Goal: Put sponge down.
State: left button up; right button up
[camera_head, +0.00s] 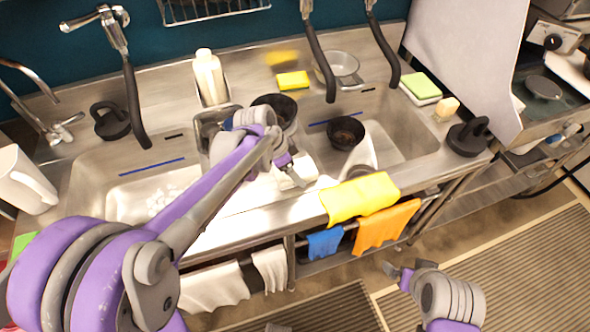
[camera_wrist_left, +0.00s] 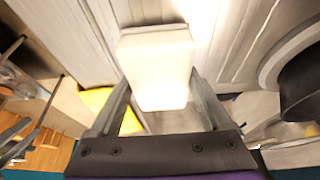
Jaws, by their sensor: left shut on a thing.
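My left gripper (camera_head: 292,172) is over the steel counter between the two sinks. In the left wrist view it is shut on a pale, cream-white block, the sponge (camera_wrist_left: 156,68), with one finger on each side. In the head view the held sponge (camera_head: 304,168) is a small bright patch at the fingertips, partly hidden and washed out. I cannot tell whether it touches the surface below. My right gripper (camera_head: 397,274) is low at the right, in front of the counter and away from the sponge; its jaw opening is unclear.
A yellow cloth (camera_head: 360,197) lies over the counter's front edge, above orange (camera_head: 388,225) and blue cloths (camera_head: 325,242). A dark bowl (camera_head: 346,133) and a pot (camera_head: 275,108) are near the gripper. Other sponges lie at the back (camera_head: 293,80) and right (camera_head: 421,87).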

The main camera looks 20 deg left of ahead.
pick_arm(q)
jog(key=shift+f, duration=0.1)
jog(key=shift+f, duration=0.15)
jog(key=o, duration=1.2)
jog(key=shift+c, duration=0.2)
jog(key=shift+d, duration=0.1)
